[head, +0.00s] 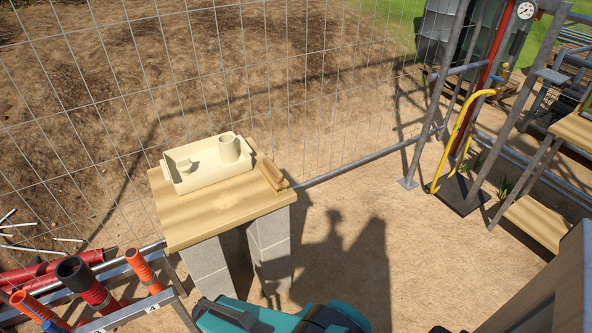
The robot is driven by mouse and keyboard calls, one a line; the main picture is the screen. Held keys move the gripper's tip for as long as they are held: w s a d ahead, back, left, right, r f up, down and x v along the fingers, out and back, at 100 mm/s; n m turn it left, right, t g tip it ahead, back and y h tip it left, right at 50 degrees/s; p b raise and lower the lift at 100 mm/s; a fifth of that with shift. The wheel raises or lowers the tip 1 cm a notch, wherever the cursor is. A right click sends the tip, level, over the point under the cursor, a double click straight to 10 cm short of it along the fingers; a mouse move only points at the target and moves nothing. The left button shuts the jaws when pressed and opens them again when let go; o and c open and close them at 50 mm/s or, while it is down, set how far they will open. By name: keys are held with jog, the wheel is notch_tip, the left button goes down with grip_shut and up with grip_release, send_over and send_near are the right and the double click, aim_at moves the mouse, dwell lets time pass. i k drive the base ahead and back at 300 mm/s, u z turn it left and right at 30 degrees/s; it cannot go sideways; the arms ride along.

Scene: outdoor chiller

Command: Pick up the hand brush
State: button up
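A small tan, wooden-looking block (272,175) lies along the right edge of the wooden table top (230,213), just right of a cream tray. It looks like the hand brush, but its bristles cannot be made out. The cream tray (207,182) holds an upright cream cup (229,147) and a smaller cream item (184,164). My gripper is not in view.
The table stands on grey concrete blocks (270,245) against a wire mesh fence (110,90). A rack with orange and red pipes (142,268) is at lower left. A teal and black object (250,318) is in front. Sandy ground between is clear.

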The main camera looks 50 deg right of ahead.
aim_at(272, 175)
jog(key=u, duration=1.25)
jog(key=k, duration=0.1)
jog(key=z, duration=2.7)
jog(key=k, duration=0.95)
jog(key=u, duration=0.15)
jog(key=i, duration=0.7)
jog(key=z, duration=0.05)
